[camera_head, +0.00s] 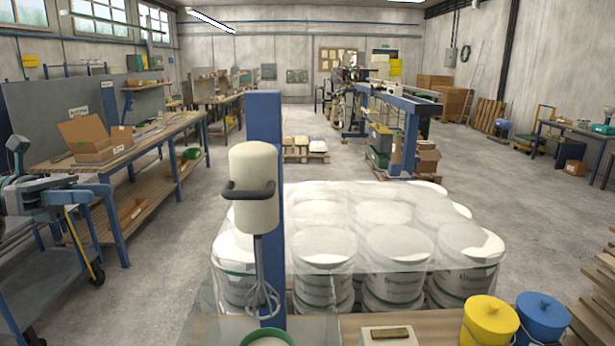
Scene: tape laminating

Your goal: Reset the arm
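I cannot make out either of my grippers or my arms in the head view. A cream mixer (254,187) with a dark handle is mounted on a blue post (264,115) at the centre.
Several white buckets (397,251) under clear wrap stand beyond the front wooden bench (354,323). A yellow bucket (489,322) and a blue bucket (542,318) stand at the lower right. A blue-grey machine (55,197) is at the left.

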